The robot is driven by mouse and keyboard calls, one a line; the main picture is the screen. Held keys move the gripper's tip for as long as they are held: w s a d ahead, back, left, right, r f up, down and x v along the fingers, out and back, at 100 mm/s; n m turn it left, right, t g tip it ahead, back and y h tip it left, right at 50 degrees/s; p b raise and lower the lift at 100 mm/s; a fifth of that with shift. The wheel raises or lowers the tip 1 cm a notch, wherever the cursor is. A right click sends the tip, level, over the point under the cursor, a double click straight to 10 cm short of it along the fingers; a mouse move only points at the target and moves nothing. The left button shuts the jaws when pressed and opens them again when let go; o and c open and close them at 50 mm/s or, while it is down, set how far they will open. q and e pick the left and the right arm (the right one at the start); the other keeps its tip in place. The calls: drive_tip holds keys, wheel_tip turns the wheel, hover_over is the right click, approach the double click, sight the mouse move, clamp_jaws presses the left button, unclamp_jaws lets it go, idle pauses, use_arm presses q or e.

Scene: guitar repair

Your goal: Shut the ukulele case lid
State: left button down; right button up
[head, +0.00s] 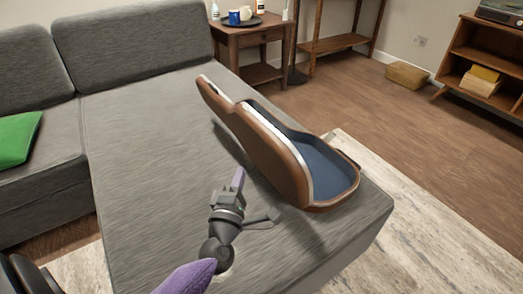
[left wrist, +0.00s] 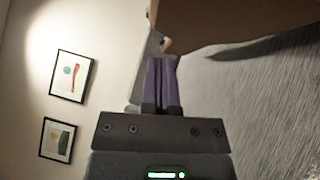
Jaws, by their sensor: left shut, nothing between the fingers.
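The brown ukulele case (head: 327,205) lies on the grey sofa seat with its dark blue lining showing on the right. Its brown lid (head: 267,153) stands raised along the left side, tilted up, with a pale edge. My left gripper (head: 239,176) is shut and empty, left of the lid and close to its outer face; I cannot tell whether they touch. In the left wrist view my purple fingers (left wrist: 162,75) are together, just below a brown surface (left wrist: 230,22) that looks like part of the case. My right gripper is not in view.
The grey sofa seat (head: 140,150) is clear left of the case. A green cushion (head: 17,138) lies at far left. A side table (head: 250,38) with a tray and cups stands behind. A pale rug (head: 420,215) and wooden floor lie to the right.

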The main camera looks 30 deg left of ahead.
sight(262, 139)
use_arm(q)
drive_tip(key=w, duration=0.2)
drive_tip(key=w+b, duration=0.1)
drive_tip(key=w, duration=0.2)
drive_tip(key=w+r, duration=0.1)
drive_tip(key=w, duration=0.1)
drive_tip(key=shift+w+a+r, duration=0.1)
drive_tip(key=shift+w+a, duration=0.05)
drive_tip(key=shift+a, duration=0.25)
drive_tip(key=shift+w+d+r+b, duration=0.2)
drive_tip(key=shift+w+b, duration=0.1)
drive_tip(key=shift+w, duration=0.15)
